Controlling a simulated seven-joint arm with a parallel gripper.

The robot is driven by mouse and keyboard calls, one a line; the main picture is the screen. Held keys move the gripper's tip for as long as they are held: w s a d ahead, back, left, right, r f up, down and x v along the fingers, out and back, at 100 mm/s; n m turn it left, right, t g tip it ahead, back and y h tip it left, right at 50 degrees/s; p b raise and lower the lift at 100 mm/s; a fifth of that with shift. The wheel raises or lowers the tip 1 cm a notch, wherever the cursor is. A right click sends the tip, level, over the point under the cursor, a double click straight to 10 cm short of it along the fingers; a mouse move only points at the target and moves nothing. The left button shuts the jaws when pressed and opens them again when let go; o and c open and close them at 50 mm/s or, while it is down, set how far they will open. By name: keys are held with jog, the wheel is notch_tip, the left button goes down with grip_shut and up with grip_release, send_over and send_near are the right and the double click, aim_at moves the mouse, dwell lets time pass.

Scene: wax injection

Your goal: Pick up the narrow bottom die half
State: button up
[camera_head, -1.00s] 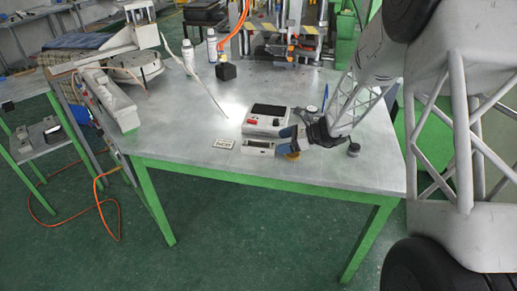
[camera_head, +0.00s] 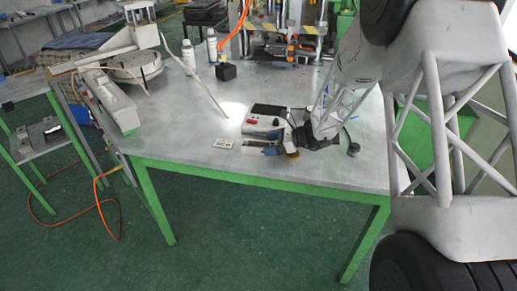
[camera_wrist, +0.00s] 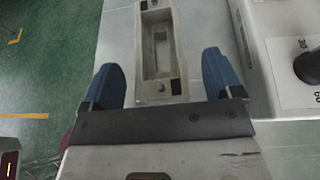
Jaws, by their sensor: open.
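The narrow bottom die half is a long, pale grey metal block with a stepped rectangular recess and small dark pin holes, seen in the wrist view (camera_wrist: 178,62). In the head view (camera_head: 250,146) it lies near the table's front edge, partly hidden by my gripper. My gripper (camera_head: 277,148) is open, its blue fingers low over the table at the die half's right end. In the wrist view my gripper (camera_wrist: 160,72) has one finger on each side of the block, with gaps visible. I cannot tell how far the fingertips are above the table.
A white control box (camera_head: 262,121) with a dark top and a red button stands just behind the die half; its knob shows in the wrist view. A small dark cylinder (camera_head: 353,149) stands to the right. The table (camera_head: 180,150) is clear at front left.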

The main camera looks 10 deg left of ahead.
jog(key=shift+x, duration=1.2)
jog(key=c, duration=1.3)
jog(key=shift+r, duration=0.1)
jog(key=shift+r, duration=1.8)
jog(key=s+d, duration=0.2)
jog(key=s, duration=0.3)
jog(key=s+d, duration=0.2)
jog(key=s, duration=0.2)
jog(key=s+d+r, duration=0.1)
jog(key=s+d, duration=0.1)
jog(key=s, duration=0.3)
jog(key=shift+s+d, duration=0.25)
jog(key=shift+s, duration=0.05)
